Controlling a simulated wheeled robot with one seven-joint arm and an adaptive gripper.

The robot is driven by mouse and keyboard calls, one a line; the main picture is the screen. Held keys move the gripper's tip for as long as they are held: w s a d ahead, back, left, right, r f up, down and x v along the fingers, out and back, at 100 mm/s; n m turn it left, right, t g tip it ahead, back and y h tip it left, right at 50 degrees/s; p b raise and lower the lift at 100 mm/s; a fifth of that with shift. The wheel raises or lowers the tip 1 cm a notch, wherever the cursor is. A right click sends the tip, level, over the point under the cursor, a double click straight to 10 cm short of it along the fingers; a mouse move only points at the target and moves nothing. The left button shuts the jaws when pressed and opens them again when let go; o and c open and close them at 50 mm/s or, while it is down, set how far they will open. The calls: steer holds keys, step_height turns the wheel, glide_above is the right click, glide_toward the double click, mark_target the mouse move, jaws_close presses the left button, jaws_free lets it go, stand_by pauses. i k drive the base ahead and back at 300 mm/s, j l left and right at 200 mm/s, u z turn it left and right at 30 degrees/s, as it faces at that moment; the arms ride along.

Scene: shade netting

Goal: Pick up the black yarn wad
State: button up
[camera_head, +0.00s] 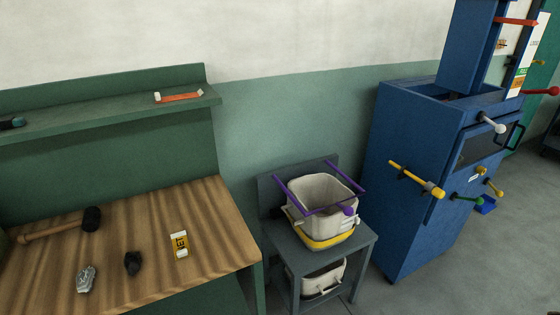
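A small dark black wad (132,263), which looks like the black yarn wad, lies on the wooden bench top (200,205) toward its front. It sits between a crumpled grey-silver lump on its left and a yellow and white labelled item on its right, apart from both. Its fine texture is too small to make out. My gripper is not in view.
On the bench are a mallet (60,227), the silver lump (86,279) and the labelled item (180,244). A green shelf (110,118) overhangs the bench's back. Right stand a grey stand (285,248) with a white bin (318,203) and a blue machine (405,180).

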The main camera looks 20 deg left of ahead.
mark_target(132, 261)
steer(key=u, duration=1.9)
steer(key=i+j+z, duration=0.2)
steer(key=i+j, duration=0.25)
steer(key=i, duration=0.15)
